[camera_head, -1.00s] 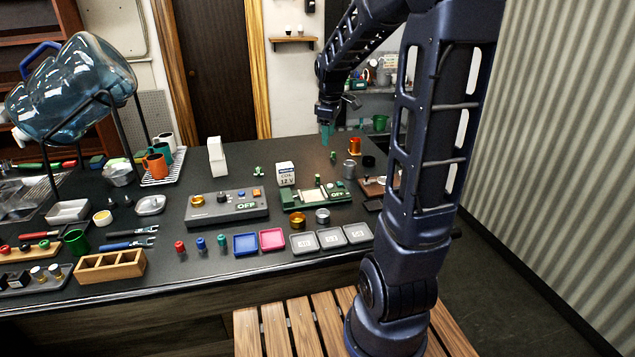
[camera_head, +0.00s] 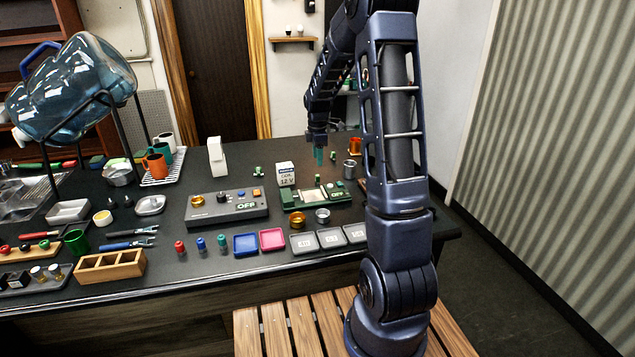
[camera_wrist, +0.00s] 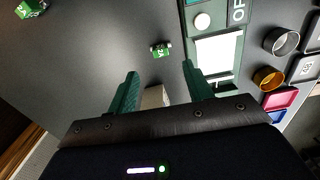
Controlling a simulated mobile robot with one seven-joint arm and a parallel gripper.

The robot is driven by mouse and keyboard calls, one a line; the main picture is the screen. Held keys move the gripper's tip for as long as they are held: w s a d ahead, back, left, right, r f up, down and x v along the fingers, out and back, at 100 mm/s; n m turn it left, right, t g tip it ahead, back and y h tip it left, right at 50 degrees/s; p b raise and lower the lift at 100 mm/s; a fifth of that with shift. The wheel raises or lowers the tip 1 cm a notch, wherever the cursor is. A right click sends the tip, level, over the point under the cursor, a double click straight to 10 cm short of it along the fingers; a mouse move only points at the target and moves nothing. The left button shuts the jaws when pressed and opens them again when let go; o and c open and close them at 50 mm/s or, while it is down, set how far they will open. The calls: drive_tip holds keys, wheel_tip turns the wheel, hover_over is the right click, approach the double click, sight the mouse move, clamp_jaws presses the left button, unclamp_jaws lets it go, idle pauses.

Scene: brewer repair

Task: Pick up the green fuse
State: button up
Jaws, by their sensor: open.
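A small green fuse-like piece with a white label (camera_wrist: 160,49) lies on the dark counter beside the green board, just ahead of my fingertips in the wrist view. It appears to be the small green piece behind the board in the head view (camera_head: 317,180). A similar green piece (camera_wrist: 30,8) lies at the top left of the wrist view. My gripper (camera_wrist: 160,71) is open and empty, its green fingers apart above the counter. In the head view my gripper (camera_head: 319,156) hangs pointing down behind the board.
The green board (camera_head: 319,197) and white coil box (camera_head: 286,175) stand close by. Another small green piece (camera_head: 258,171) lies left of the box. A grey control box (camera_head: 227,206) is further left. Gold ring (camera_head: 297,220) and blue tray (camera_head: 245,244) are nearer the front.

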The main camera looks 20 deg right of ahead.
sight(317, 175)
drive_tip(key=shift+f, duration=3.8)
drive_tip(key=c, duration=1.1)
